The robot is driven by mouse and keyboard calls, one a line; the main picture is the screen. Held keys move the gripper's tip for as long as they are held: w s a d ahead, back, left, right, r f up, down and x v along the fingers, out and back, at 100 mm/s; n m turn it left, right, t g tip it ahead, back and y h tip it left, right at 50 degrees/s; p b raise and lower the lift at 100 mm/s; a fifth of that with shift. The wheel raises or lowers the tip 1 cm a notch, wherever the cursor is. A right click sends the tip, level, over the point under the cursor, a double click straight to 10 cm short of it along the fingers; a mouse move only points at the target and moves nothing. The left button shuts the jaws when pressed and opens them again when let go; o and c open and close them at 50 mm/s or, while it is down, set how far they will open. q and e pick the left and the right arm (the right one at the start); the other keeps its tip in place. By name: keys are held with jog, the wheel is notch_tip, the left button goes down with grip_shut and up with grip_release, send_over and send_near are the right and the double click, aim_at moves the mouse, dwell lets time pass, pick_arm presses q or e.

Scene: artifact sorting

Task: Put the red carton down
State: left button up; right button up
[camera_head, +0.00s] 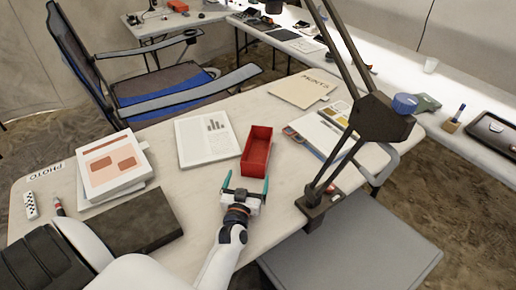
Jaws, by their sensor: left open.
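The red carton (257,151) is an open-topped rectangular box. It sits upright on the near table, between a printed sheet and some papers with a phone-like item. My left gripper (245,186) is just in front of the carton's near end. Its two teal-tipped fingers are spread apart with nothing between them. The fingertips look close to the carton's near end, but I cannot tell whether they touch it. My right gripper is not in view.
A printed sheet (206,141) lies left of the carton. A paper stack (112,165) and a dark flat case (133,221) are further left. A lamp (378,117) is clamped at the table's right edge. A blue folding chair (165,88) stands behind. Bare tabletop lies right of my gripper.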

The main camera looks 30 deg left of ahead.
aim_at(252, 169)
pick_arm(q)
jog(key=b+x, duration=0.1)
jog(key=x, duration=0.2)
jog(key=shift+w+b, duration=0.3)
jog(key=shift+w, duration=0.1)
jog(key=shift+w+a+f, duration=0.1)
jog(key=shift+w+a, duration=0.1)
jog(key=shift+w, duration=0.05)
jog(key=shift+b+x, duration=0.8)
jog(key=shift+x, duration=0.1)
jog(key=b+x, duration=0.1)
jog(key=x, duration=0.2)
jog(key=shift+w+d+b, duration=0.15)
jog(key=shift+w+b, duration=0.05)
jog(key=shift+b, duration=0.1)
jog(key=shift+w, duration=0.15)
jog(key=shift+c, duration=1.1)
jog(key=c, duration=0.9)
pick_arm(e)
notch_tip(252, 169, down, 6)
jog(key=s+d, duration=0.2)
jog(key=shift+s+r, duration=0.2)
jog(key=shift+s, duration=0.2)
